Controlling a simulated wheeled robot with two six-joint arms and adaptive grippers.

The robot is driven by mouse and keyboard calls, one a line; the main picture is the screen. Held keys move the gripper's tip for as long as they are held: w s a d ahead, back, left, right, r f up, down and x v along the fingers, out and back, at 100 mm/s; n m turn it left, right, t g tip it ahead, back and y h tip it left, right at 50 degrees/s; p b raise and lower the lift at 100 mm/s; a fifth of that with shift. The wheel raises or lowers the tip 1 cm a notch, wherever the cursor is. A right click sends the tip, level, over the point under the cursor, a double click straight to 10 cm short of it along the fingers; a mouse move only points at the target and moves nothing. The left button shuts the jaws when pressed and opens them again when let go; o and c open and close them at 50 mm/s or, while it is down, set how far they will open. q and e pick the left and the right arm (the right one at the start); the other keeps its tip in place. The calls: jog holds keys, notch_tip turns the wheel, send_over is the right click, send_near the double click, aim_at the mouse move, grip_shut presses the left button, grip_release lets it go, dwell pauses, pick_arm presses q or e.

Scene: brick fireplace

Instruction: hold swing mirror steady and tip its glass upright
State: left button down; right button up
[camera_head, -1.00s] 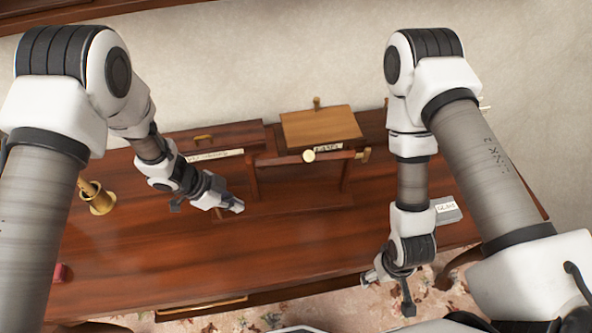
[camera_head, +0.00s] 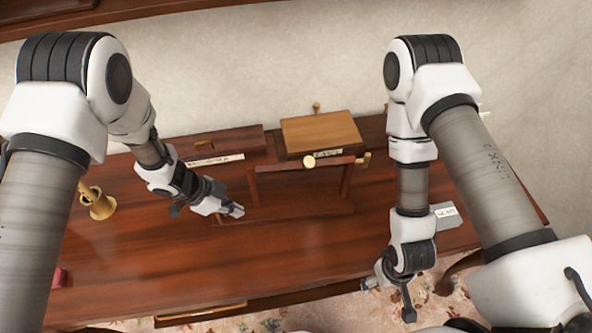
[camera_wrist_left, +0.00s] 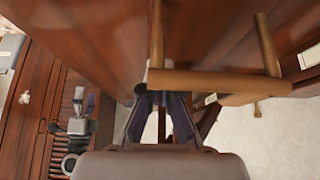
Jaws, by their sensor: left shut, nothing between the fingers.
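The swing mirror (camera_head: 262,171) stands on the table, with two dark posts, a wooden top rail and a pale round knob. I cannot make out its glass clearly or its exact tilt. My left gripper (camera_head: 236,211) is shut and empty, low by the mirror's left post. In the left wrist view its fingers (camera_wrist_left: 160,100) are close to a wooden bar (camera_wrist_left: 220,82); contact cannot be told. My right gripper (camera_head: 371,284) hangs over the table's front edge, apart from the mirror; its fingers are too small to read.
A light-lidded wooden box (camera_head: 320,132) stands close behind the mirror. A brass cup (camera_head: 98,203) is at the left, and a grey labelled block (camera_head: 446,216) is at the right beside my right arm. The front middle of the table (camera_head: 200,265) is clear.

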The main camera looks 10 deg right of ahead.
pick_arm(q)
jog(key=shift+f+b, duration=0.65)
jog(key=shift+f, duration=0.55)
dwell(1.7)
